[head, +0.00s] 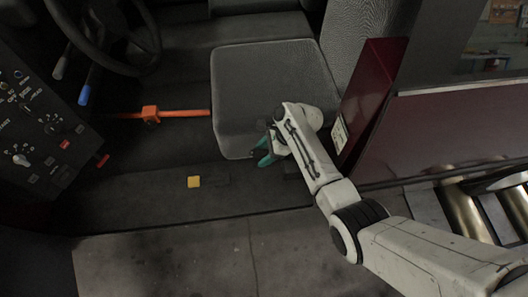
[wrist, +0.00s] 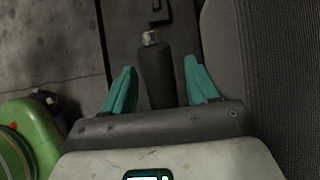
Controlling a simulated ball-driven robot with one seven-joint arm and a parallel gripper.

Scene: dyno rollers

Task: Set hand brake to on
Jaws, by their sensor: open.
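A dark cylindrical lever that looks like the hand brake (wrist: 157,78) shows in the wrist view, with a small pale yellowish end at its far tip. It lies between the teal fingers of my gripper (wrist: 158,85), with a gap on both sides. My gripper is open and not touching it. In the head view my gripper (head: 262,152) hovers by the front edge of the grey seat (head: 265,85). A yellow square (head: 194,182) sits on the dark floor left of it. I cannot tell whether it is the lever's end.
An orange bar with a clamp (head: 151,114) lies left of the seat. A steering wheel (head: 105,35) and a control panel (head: 35,125) stand at the left. A dark red panel (head: 370,95) rises right of the seat. The concrete floor (head: 190,260) in front is clear.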

